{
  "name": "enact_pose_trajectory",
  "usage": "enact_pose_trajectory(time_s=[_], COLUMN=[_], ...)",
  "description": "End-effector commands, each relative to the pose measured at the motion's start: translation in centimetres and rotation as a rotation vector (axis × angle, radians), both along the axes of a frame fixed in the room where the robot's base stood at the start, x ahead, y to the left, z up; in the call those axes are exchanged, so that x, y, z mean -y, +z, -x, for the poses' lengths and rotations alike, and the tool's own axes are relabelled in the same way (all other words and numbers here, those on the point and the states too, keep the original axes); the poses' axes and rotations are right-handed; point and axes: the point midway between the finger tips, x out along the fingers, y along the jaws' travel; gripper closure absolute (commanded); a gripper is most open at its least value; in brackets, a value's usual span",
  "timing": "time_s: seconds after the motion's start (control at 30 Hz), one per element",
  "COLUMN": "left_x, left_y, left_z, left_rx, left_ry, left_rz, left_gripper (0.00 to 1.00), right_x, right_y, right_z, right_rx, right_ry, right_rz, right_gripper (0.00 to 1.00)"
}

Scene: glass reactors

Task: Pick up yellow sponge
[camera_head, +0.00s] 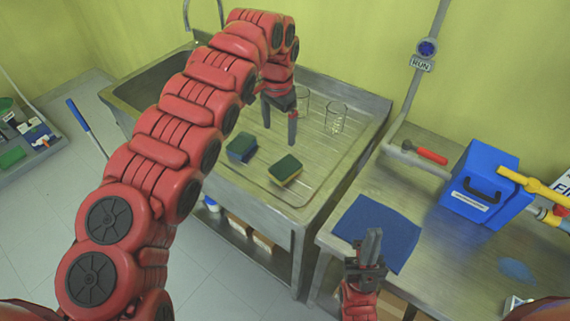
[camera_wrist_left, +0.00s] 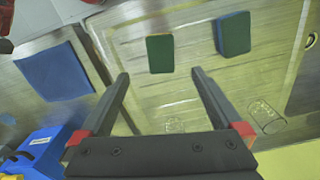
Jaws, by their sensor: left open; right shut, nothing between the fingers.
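The yellow sponge (camera_head: 285,170) lies on the ribbed steel drainboard (camera_head: 320,165), its dark green scouring side up and a yellow edge showing. In the left wrist view it is the green rectangle (camera_wrist_left: 160,54), beyond the fingertips and roughly between them. My left gripper (camera_head: 279,132) is open and empty above the drainboard, behind the sponge and apart from it. Its two fingers also show in the left wrist view (camera_wrist_left: 160,75). My right gripper (camera_head: 373,243) is shut and empty, in front of the blue cloth at the lower right.
A blue sponge with a green top (camera_head: 241,147) lies left of the yellow one. Glass beakers (camera_head: 336,118) stand at the back of the drainboard. A blue cloth (camera_head: 385,228) and a blue box (camera_head: 487,182) are on the right table. The sink basin is at left.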

Motion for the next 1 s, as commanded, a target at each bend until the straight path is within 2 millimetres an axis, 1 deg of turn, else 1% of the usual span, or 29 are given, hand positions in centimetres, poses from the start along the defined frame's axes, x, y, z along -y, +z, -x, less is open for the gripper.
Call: enact_pose_trajectory(time_s=[0.07, 0.17, 0.33, 0.4, 0.47, 0.5, 0.57, 0.6, 0.63, 0.77, 0.87, 1.0], left_x=[-0.1, -0.1, 0.1, 0.2, 0.2, 0.2, 0.2, 0.0, 0.0, 0.0, 0.0, 0.2], left_y=[-0.4, -1.9, -4.7, -6.6, -7.7, -8.9, -10.2, -10.2, -10.4, -11.6, -12.0, -12.7], left_z=[0.2, 0.3, 0.3, 0.2, 0.3, 0.2, 0.2, 0.2, 0.1, 0.0, 0.0, -0.1], left_rx=[-0.008, -0.01, -0.008, -0.007, -0.008, -0.006, -0.006, -0.007, -0.005, -0.002, -0.001, -0.003], left_ry=[-0.001, -0.001, -0.002, -0.002, -0.004, -0.002, -0.002, 0.0, 0.0, -0.001, -0.001, -0.002], left_rz=[-0.005, -0.006, -0.003, -0.002, -0.002, 0.001, -0.001, -0.002, -0.001, -0.001, 0.0, 0.0], left_gripper=[0.0, 0.0, 0.0, 0.0, 0.0, 0.0, 0.0, 0.0, 0.0, 0.0, 0.0, 0.0], right_x=[0.0, 0.0, 0.0, 0.0, 0.0, 0.0, 0.0, 0.0, 0.0, 0.0, 0.0, 0.0], right_y=[0.5, 1.2, 1.5, 0.7, 0.5, 0.0, -0.4, 0.5, 0.8, 1.2, 1.3, 2.1], right_z=[0.0, 0.0, 0.0, 0.0, 0.0, 0.0, 0.0, 0.0, 0.0, 0.0, 0.0, 0.0], right_rx=[0.0, 0.0, 0.0, 0.0, 0.0, 0.0, 0.0, -0.001, 0.0, 0.0, 0.0, 0.0], right_ry=[0.0, 0.0, 0.0, 0.0, 0.0, 0.0, 0.0, 0.0, 0.0, 0.0, 0.0, 0.0], right_rz=[0.0, 0.0, 0.0, 0.0, 0.0, 0.0, 0.0, 0.0, 0.0, 0.0, 0.0, 0.0], right_gripper=[1.0, 1.0, 1.0, 1.0, 1.0, 1.0, 1.0, 1.0, 1.0, 1.0, 1.0, 1.0])
